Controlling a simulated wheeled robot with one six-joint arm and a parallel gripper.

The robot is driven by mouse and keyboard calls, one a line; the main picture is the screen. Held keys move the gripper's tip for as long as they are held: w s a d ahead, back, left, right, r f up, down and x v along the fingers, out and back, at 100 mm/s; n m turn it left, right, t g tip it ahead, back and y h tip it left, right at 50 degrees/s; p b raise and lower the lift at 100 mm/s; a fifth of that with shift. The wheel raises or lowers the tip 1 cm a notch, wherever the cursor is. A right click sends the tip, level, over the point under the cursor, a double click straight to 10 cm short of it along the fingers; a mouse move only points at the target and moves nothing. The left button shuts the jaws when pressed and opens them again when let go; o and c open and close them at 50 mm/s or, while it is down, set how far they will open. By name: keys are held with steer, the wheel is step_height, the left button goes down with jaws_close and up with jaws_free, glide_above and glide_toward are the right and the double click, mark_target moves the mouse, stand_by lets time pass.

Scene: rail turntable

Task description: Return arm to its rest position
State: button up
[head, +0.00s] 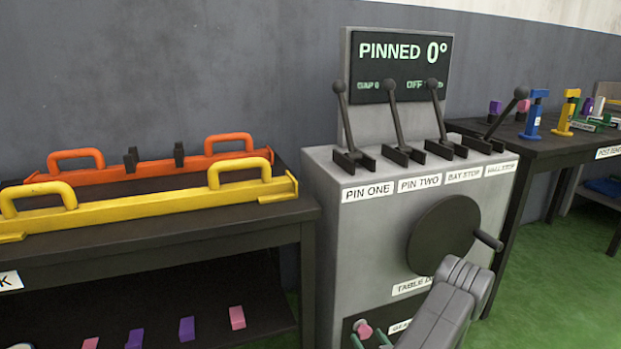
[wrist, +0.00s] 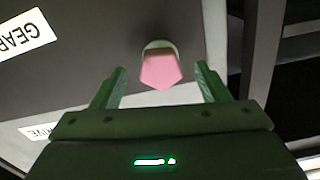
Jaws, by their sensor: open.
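My gripper (wrist: 161,72) is open in the wrist view, with one green finger on each side of a pink peg (wrist: 160,70). Clear gaps show between the fingers and the peg. The peg sits in a pale round socket on a dark panel. In the head view the pink peg (head: 364,328) is low on the front of the grey console (head: 335,235), near the bottom edge. My arm (head: 445,305) reaches in from the lower right, and part of the gripper shows beside the peg.
Above the arm are a dark handwheel (head: 440,235) with a crank and several levers (head: 397,125). The display (head: 400,65) reads "PINNED 0°". A left bench (head: 150,240) holds yellow (head: 150,207) and orange (head: 110,174) rails. A right bench (head: 545,145) holds small coloured parts.

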mark_target(366, 336)
steer(key=p+v, duration=0.3)
steer(key=v, duration=0.8)
steer(key=b+x, duration=0.4)
steer(key=x, duration=1)
steer(key=shift+w+a+f+b, duration=0.1)
steer(key=shift+w+a+b, duration=0.1)
steer(key=shift+b, duration=0.1)
steer(key=shift+s+d+m, duration=0.2)
steer(key=shift+m, duration=0.6)
steer(key=m, duration=0.7)
steer(key=shift+m, duration=0.3)
steer(key=m, duration=0.5)
steer(key=shift+m+p, duration=0.3)
steer(key=shift+p, duration=0.05)
steer(key=shift+m+p, duration=0.7)
steer(key=shift+m, duration=0.9)
steer(key=shift+a, duration=0.1)
